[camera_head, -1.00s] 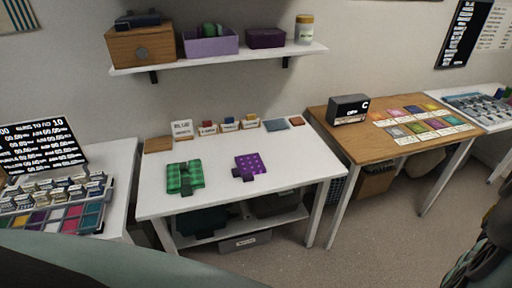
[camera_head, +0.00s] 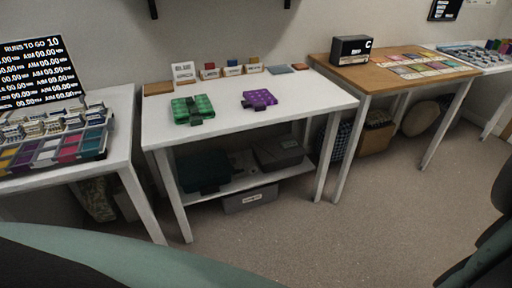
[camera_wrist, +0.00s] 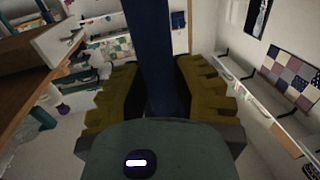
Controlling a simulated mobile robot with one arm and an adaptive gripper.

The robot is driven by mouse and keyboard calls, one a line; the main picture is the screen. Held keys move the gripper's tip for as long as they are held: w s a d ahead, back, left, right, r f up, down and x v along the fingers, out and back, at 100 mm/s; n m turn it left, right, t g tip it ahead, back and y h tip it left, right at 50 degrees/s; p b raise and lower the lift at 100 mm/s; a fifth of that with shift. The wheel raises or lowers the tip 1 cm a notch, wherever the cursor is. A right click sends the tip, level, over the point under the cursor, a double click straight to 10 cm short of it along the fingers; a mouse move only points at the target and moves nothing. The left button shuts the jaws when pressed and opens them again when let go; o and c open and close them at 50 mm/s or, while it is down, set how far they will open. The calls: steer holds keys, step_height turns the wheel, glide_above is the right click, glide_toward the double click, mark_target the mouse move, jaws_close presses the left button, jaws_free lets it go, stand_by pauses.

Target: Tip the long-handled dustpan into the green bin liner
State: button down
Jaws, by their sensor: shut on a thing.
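In the wrist view, my gripper (camera_wrist: 158,95) has its yellow ridged fingers on both sides of a thick dark blue shaft (camera_wrist: 150,45) and is shut on it. The shaft looks like the dustpan's long handle. It runs up out of the top of the picture, and its lower end is hidden behind my gripper. The pan is not visible in either view. I cannot make out the green bin liner in either view. My gripper does not show in the head view.
A white table (camera_head: 250,116) holds green (camera_head: 192,108) and purple (camera_head: 259,98) fabric pieces, with boxes on its lower shelf. A white table with trays (camera_head: 50,150) stands left, a wooden-topped table (camera_head: 400,66) right. Grey floor (camera_head: 350,230) is clear in front.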

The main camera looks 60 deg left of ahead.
steer(key=s+d+f+b, duration=0.1)
steer(key=f+b, duration=0.1)
steer(key=f, duration=0.2)
steer(key=s+d+f+b, duration=0.1)
steer(key=s+f+b, duration=0.1)
steer(key=f, duration=0.3)
steer(key=s+d+f+b, duration=0.1)
steer(key=f+b, duration=0.3)
steer(key=f, duration=0.1)
steer(key=shift+s+f, duration=0.2)
steer(key=shift+s, duration=0.2)
steer(key=shift+a, duration=0.1)
steer(key=shift+s+d+f+m, duration=0.2)
steer(key=shift+d+m, duration=0.1)
steer(key=shift+d, duration=0.55)
steer(key=shift+s+d+f+m+t+b, duration=0.1)
steer(key=shift+d+f+m+b, duration=0.1)
steer(key=shift+d+m, duration=0.3)
steer(key=shift+s+d+f+m+t+b, duration=0.15)
steer(key=shift+d+m, duration=0.2)
steer(key=shift+d, duration=0.2)
steer(key=shift+s+d+f+m+t+b, duration=0.1)
steer(key=shift+d+f+m, duration=0.1)
steer(key=shift+d+m, duration=0.3)
steer(key=shift+r, duration=0.1)
